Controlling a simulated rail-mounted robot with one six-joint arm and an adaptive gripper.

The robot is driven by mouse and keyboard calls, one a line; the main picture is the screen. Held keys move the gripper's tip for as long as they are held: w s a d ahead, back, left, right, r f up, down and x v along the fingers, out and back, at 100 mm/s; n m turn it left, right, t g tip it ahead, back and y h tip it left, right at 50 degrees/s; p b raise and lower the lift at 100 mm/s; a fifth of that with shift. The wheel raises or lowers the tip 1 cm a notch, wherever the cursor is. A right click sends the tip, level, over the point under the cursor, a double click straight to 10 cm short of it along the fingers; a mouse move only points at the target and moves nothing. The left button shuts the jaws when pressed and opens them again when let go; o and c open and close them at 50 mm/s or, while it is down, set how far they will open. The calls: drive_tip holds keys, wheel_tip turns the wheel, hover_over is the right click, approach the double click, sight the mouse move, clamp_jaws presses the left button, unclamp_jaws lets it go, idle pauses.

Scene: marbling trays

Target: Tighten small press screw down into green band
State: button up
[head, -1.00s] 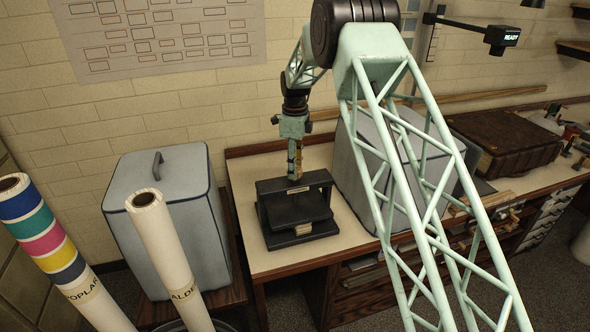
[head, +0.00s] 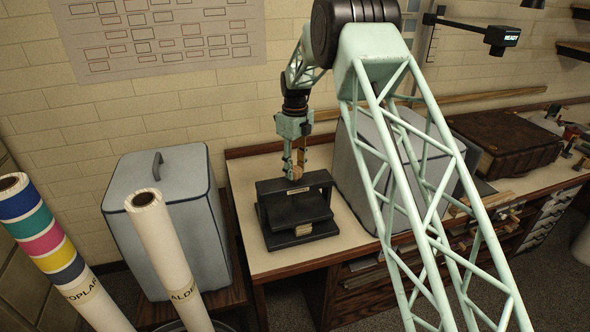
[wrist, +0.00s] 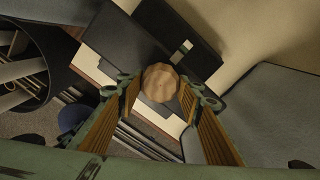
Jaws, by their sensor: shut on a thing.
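The small press (head: 290,225) is a black frame with a flat plate, standing on the left end of the bench. My gripper (head: 296,172) points down over its top bar. In the wrist view, a round, faceted wooden knob (wrist: 160,82) sits between the two fingertips, and my gripper is shut on it. I take this knob to be the press screw's head. The dark press body (wrist: 180,35) shows beneath and beyond it. The screw's shaft is hidden below the knob.
A grey covered box (head: 350,170) stands on the bench just right of the press. Another grey box with a handle (head: 165,215) stands left of the bench, behind upright paper rolls (head: 170,250).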

sight(295, 169)
drive_tip(key=o, duration=0.9)
drive_tip(key=shift+c, duration=0.2)
drive_tip(key=shift+r, duration=0.15)
wheel_tip(295, 169, up, 12)
idle(0.3)
